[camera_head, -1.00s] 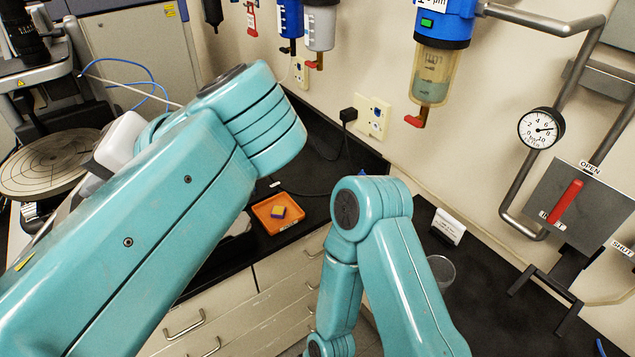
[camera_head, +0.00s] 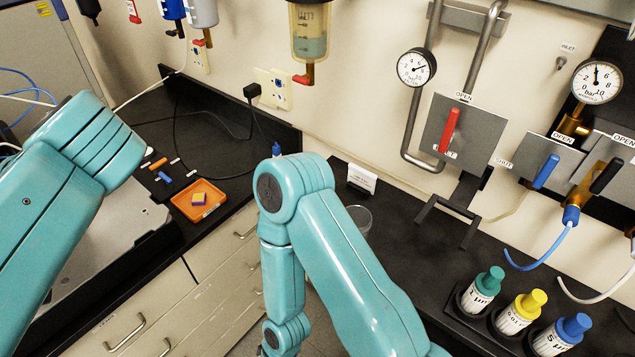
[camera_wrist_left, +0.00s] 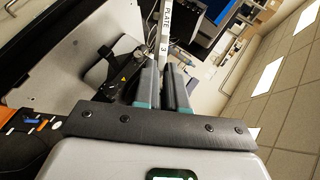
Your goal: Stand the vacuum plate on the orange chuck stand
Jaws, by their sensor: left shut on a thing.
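In the left wrist view my left gripper (camera_wrist_left: 166,90) is shut on a thin plate (camera_wrist_left: 166,32), seen edge-on, with a white label partly reading "LATE". I take it to be the vacuum plate; it stands up between the fingers. I cannot make out an orange chuck stand for sure. An orange tray (camera_head: 182,208) lies on the black bench, with a small yellow-purple block (camera_head: 199,199) in it.
Small orange and blue pieces (camera_head: 158,164) lie behind the tray. A clear beaker (camera_head: 358,219) and a white card (camera_head: 361,178) stand on the right bench. A rack holds bottles (camera_head: 483,289) at lower right. Valve panels and gauges (camera_head: 416,67) line the wall.

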